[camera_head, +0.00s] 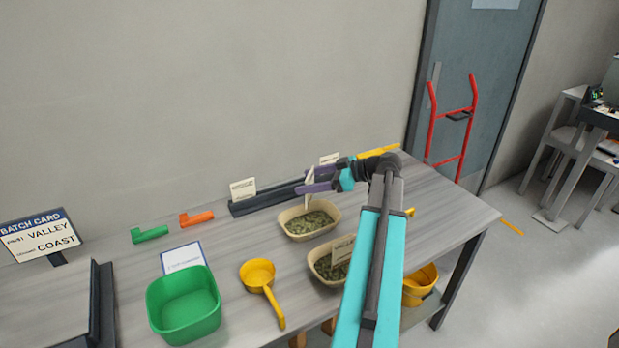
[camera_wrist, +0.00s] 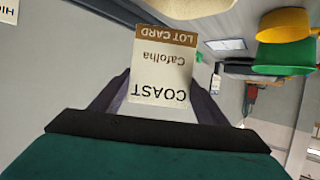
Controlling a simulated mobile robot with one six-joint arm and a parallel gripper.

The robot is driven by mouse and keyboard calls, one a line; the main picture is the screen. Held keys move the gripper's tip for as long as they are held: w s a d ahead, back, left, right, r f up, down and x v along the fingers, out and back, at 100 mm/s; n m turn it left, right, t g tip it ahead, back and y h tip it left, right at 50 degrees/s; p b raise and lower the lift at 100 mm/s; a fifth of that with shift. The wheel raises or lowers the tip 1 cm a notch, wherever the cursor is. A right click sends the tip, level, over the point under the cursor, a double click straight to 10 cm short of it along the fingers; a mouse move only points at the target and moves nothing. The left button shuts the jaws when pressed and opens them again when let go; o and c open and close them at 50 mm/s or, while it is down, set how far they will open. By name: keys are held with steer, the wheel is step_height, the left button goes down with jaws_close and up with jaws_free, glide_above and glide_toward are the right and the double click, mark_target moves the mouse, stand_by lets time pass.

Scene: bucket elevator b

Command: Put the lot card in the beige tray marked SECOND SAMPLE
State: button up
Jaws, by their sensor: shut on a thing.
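My gripper (camera_head: 312,182) has purple fingers and is shut on the lot card (camera_wrist: 163,70). The card is white with a brown band. In the wrist view it reads upside down LOT CARD, Catolha and COAST. In the head view the card is a thin pale strip above or near the rear beige tray (camera_head: 284,228), which holds green grains. A second beige tray (camera_head: 314,272) stands nearer, with a card (camera_head: 344,247) standing at it, partly hidden behind my arm. The writing SECOND SAMPLE cannot be read on either tray.
A dark rack (camera_head: 267,199) with pale cards stands behind the rear tray. A yellow scoop (camera_head: 257,272) and a green tub (camera_head: 183,305) are to the left. A batch card sign (camera_head: 40,235) reads VALLEY, COAST. The table's right end (camera_head: 455,215) is mostly clear.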

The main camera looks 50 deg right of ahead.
steer(key=shift+f+b, duration=0.7)
steer(key=shift+f, duration=3.55)
steer(key=o, duration=1)
steer(key=shift+r+p, duration=0.4)
steer(key=shift+r, duration=3.15)
steer(key=shift+s, duration=0.1)
